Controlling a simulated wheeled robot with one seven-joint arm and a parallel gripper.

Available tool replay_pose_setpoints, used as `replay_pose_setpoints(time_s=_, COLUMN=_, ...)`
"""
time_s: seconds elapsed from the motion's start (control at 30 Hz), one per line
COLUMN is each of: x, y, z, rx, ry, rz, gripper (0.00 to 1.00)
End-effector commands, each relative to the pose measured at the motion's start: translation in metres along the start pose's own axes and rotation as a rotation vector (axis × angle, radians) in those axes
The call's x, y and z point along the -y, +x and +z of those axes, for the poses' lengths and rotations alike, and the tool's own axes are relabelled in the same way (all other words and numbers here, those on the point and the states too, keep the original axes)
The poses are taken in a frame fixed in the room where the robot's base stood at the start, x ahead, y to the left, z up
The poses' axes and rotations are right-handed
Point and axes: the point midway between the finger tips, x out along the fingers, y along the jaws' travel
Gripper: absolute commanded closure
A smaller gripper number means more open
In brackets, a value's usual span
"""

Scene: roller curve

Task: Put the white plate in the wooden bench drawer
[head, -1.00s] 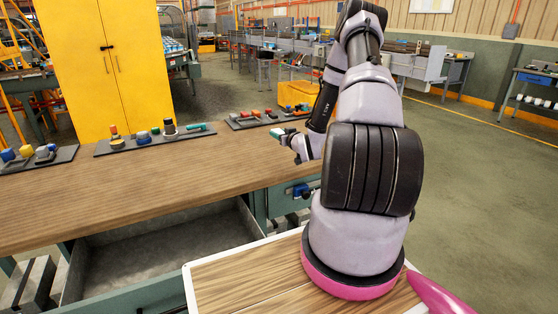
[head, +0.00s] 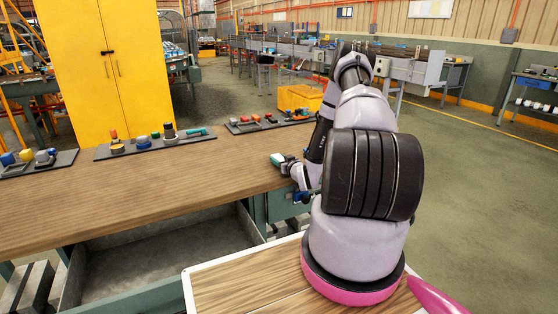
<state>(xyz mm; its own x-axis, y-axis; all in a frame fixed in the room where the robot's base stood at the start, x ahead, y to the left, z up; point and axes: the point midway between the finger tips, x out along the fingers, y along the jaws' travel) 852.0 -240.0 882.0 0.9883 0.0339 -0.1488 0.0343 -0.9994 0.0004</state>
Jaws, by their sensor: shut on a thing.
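The wooden bench (head: 130,190) stands in front of me with a brown wood top. Its grey drawer (head: 165,258) is pulled open below the front edge and looks empty in the part that shows. My gripper (head: 284,163) is at the bench's right end, low over the edge of the top and to the right of the drawer. It is shut on a small pale thing (head: 277,158), which seems to be the white plate. Only a little of that thing shows, and the jaws are small and partly hidden by my arm.
Racks with small coloured parts (head: 155,143) line the back of the bench top, with another rack (head: 268,121) at its back right. A yellow cabinet (head: 105,70) stands behind. A yellow crate (head: 300,98) is beyond the bench. The middle of the top is clear.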

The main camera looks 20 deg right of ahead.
Motion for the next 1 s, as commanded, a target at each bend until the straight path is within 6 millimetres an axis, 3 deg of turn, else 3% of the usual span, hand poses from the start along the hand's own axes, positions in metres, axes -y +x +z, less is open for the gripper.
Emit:
replay_pose_setpoints(time_s=0.23, x=0.0, y=0.001, z=0.004, rx=0.0, ry=0.001, rz=0.0, gripper=1.0)
replay_pose_setpoints(time_s=0.27, x=0.0, y=0.001, z=0.003, rx=0.0, ry=0.0, rz=0.0, gripper=0.39)
replay_pose_setpoints(time_s=0.3, x=0.0, y=0.001, z=0.003, rx=0.0, ry=0.0, rz=0.0, gripper=0.24)
replay_pose_setpoints(time_s=0.33, x=0.0, y=0.001, z=0.003, rx=0.0, ry=0.0, rz=0.0, gripper=0.21)
replay_pose_setpoints(time_s=0.7, x=0.001, y=0.001, z=0.003, rx=0.0, ry=-0.002, rz=-0.002, gripper=0.21)
replay_pose_setpoints(time_s=1.0, x=-0.002, y=-0.053, z=0.01, rx=0.004, ry=0.005, rz=0.003, gripper=0.21)
